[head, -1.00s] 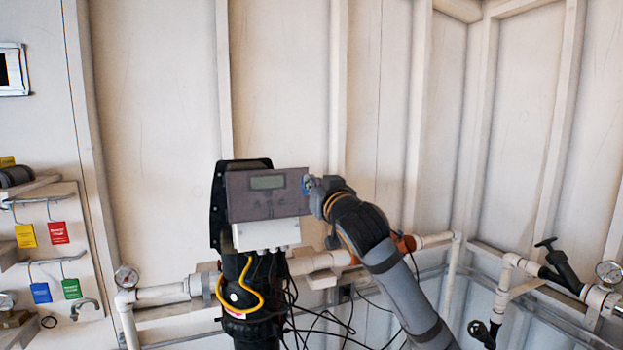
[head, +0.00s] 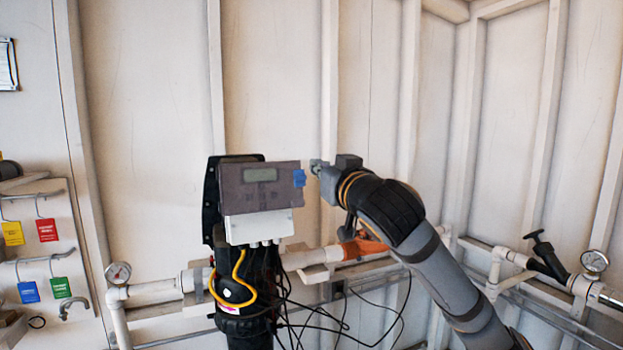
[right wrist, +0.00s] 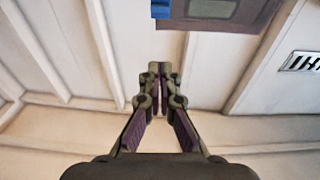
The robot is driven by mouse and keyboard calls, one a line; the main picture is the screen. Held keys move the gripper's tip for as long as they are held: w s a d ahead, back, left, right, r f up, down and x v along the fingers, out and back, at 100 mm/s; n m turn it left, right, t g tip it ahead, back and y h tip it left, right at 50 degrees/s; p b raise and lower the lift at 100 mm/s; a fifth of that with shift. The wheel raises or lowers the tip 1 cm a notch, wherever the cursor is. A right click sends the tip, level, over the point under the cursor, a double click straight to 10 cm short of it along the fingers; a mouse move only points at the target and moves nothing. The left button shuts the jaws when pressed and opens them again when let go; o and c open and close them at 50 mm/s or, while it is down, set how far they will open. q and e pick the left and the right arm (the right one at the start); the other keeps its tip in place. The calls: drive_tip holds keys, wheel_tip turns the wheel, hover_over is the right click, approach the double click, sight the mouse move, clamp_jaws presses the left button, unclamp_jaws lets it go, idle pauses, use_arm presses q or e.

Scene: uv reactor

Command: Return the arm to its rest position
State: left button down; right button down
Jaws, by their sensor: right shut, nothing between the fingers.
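My right gripper (head: 316,167) is shut and empty, just right of the grey control box (head: 238,188) and apart from it. In the right wrist view the same gripper (right wrist: 158,75) shows its fingertips together against the pale wall. The control box has a small display and a blue switch (head: 299,178) on its right edge. The blue switch also shows at the top of the right wrist view (right wrist: 160,9). My right arm reaches in from the lower right. My left gripper is not in view.
White pipes with a gauge (head: 118,273) run below the box, with an orange valve handle (head: 362,247) behind my right arm. Black cables hang under the box. A board with coloured tags (head: 47,230) hangs at left. Another gauge (head: 594,261) and a black valve stand at right.

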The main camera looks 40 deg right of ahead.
drive_tip(key=shift+s+a, duration=0.2)
drive_tip(key=shift+s, duration=0.25)
